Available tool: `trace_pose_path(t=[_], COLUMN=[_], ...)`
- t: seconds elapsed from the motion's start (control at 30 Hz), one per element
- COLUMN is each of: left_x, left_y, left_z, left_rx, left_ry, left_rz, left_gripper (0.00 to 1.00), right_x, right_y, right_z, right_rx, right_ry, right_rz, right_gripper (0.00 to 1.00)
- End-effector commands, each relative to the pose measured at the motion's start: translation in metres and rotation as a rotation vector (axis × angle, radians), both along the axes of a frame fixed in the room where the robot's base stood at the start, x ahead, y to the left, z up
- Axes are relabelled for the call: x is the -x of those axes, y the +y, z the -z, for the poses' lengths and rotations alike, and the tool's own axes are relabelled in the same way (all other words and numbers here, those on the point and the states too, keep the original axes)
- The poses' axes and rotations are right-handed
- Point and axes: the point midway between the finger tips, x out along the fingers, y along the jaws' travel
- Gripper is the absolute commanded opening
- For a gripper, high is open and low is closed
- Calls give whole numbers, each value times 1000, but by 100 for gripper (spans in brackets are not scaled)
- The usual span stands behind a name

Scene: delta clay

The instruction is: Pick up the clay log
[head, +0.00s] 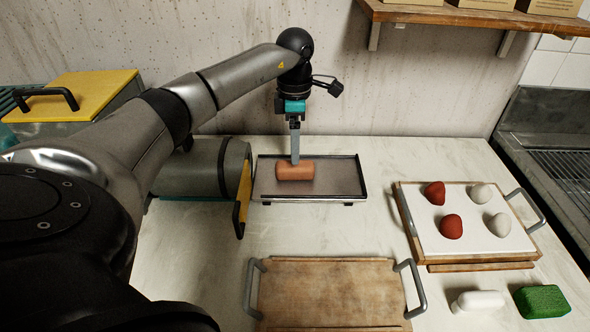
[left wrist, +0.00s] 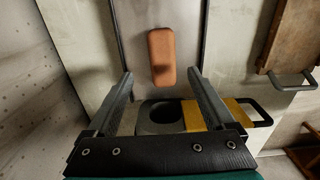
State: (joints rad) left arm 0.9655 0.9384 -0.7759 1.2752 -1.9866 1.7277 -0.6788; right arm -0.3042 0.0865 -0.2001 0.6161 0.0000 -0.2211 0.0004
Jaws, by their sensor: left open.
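The clay log (head: 296,171) is a short orange-brown block lying on a dark shallow tray (head: 340,188) at the back middle of the counter. My left gripper (head: 295,160) points down over the log in the head view, with its fingertips at or just behind the log's upper edge; contact cannot be told. In the left wrist view the clay log (left wrist: 161,56) lies beyond the fingertips, roughly centred between them. The left gripper (left wrist: 160,78) is open there, with nothing between its fingers. My right gripper is not in view.
A wooden board with handles (head: 330,290) lies in front of the tray. At right, a white-topped board (head: 470,235) holds red and pale lumps. A white object (head: 478,301) and green sponge (head: 542,301) sit front right.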

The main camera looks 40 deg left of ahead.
Motion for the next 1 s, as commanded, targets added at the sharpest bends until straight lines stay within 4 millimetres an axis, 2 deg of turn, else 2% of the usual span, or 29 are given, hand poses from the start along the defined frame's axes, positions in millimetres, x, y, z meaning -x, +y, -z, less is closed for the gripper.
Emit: trace_pose_path(t=[0.4,0.7,1.0], left_x=[4,4,4], left_y=[-3,-3,-3], left_z=[50,53,53], left_rx=[1,0,0], left_ry=[2,0,0], left_rz=[-1,0,-1], left_gripper=[88,88,54], right_x=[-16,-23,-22], right_y=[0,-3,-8], right_z=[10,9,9], right_rx=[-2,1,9], right_ry=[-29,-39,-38], right_rz=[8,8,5], right_gripper=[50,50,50])
